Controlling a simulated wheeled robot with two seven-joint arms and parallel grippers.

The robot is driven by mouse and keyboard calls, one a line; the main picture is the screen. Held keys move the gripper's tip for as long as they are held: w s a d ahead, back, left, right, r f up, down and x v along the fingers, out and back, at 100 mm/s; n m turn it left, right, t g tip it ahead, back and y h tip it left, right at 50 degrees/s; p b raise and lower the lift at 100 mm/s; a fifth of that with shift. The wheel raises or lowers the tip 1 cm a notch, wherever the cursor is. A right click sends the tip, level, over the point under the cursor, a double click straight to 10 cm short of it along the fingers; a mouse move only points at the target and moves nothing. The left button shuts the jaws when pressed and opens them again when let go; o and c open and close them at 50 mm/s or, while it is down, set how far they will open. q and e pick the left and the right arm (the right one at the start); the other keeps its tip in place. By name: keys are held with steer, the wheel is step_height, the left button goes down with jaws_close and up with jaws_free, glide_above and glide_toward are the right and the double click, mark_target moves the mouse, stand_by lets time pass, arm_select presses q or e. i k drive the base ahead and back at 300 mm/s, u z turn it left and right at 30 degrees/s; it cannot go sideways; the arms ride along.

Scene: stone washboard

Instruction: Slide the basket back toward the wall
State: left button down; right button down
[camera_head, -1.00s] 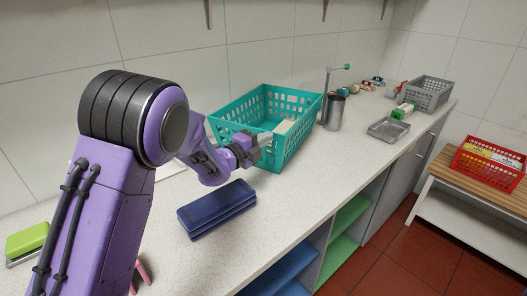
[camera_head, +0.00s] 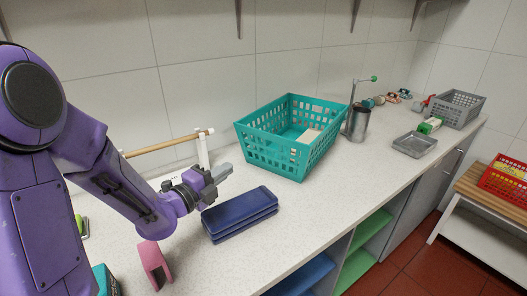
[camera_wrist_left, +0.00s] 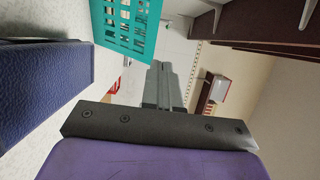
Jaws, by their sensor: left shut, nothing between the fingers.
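The teal basket (camera_head: 268,152) stands upright on the pale counter, with a light block (camera_head: 310,136) inside it. Its rear side is close to the tiled wall; the exact gap is hidden. My left gripper (camera_head: 224,171) is shut and empty, just left of the basket's near left corner and apart from it. In the left wrist view the shut fingers (camera_wrist_left: 164,86) point away, with part of the basket (camera_wrist_left: 124,26) at the upper left. My right gripper is not in view.
Stacked dark blue cases (camera_head: 240,214) lie in front of the basket. A metal canister (camera_head: 358,122) with a thin stand stands close to its right. A metal tray (camera_head: 414,145) and grey crate (camera_head: 455,108) are farther right. A wooden rod (camera_head: 168,143) on white supports is left.

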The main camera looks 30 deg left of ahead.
mark_target(272, 155)
steer(key=z, duration=1)
steer(key=i, duration=4.25)
steer(key=u, duration=3.45)
steer(key=i, duration=0.5)
steer(key=z, duration=0.1)
